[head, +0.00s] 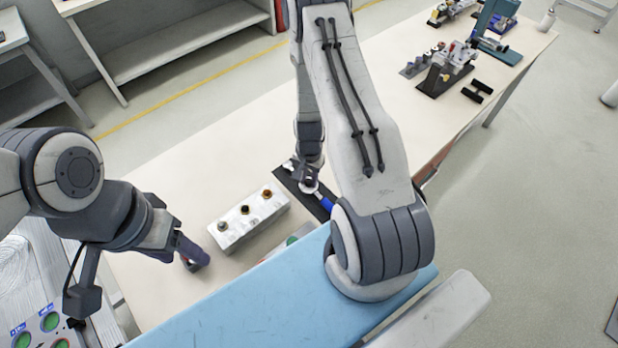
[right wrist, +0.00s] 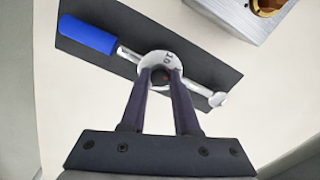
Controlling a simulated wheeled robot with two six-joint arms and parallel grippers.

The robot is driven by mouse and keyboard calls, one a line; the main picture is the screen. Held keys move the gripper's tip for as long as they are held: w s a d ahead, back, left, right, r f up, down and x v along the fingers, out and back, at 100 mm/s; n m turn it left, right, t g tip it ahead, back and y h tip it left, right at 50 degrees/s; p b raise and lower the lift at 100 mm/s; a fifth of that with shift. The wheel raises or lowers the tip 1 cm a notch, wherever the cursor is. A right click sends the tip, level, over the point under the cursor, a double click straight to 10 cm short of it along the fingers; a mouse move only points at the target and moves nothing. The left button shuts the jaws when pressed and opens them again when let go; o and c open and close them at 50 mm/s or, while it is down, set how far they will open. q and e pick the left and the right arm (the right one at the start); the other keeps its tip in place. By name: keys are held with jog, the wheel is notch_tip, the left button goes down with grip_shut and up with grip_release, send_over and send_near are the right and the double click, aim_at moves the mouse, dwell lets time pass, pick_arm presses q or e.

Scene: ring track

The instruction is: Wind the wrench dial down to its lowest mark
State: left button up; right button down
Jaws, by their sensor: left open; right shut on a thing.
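The torque wrench lies on a dark rectangular mat; its blue handle (head: 325,203) shows in the head view, and the handle (right wrist: 87,35) is at the upper left in the right wrist view. The round silver dial (right wrist: 153,57) sits midway on the shaft, with dark printed figures that I cannot read surely. My right gripper (right wrist: 161,74) is shut on the dial from above; in the head view its tip (head: 308,180) is partly hidden behind the arm. The wrench's silver head (right wrist: 217,99) lies at the right. My left gripper (head: 193,258) is open and empty over the table, left of the white block.
A pale block (head: 235,231) with three metal fittings stands left of the wrench mat (head: 290,180); its corner (right wrist: 225,12) shows in the right wrist view. Other fixtures (head: 445,70) stand at the table's far end. The tabletop (head: 190,165) behind the block is clear.

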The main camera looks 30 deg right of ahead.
jog(key=n, duration=0.5)
jog(key=shift+n, duration=2.6)
jog(key=c, duration=0.6)
grip_release()
jog(key=shift+c, duration=0.2)
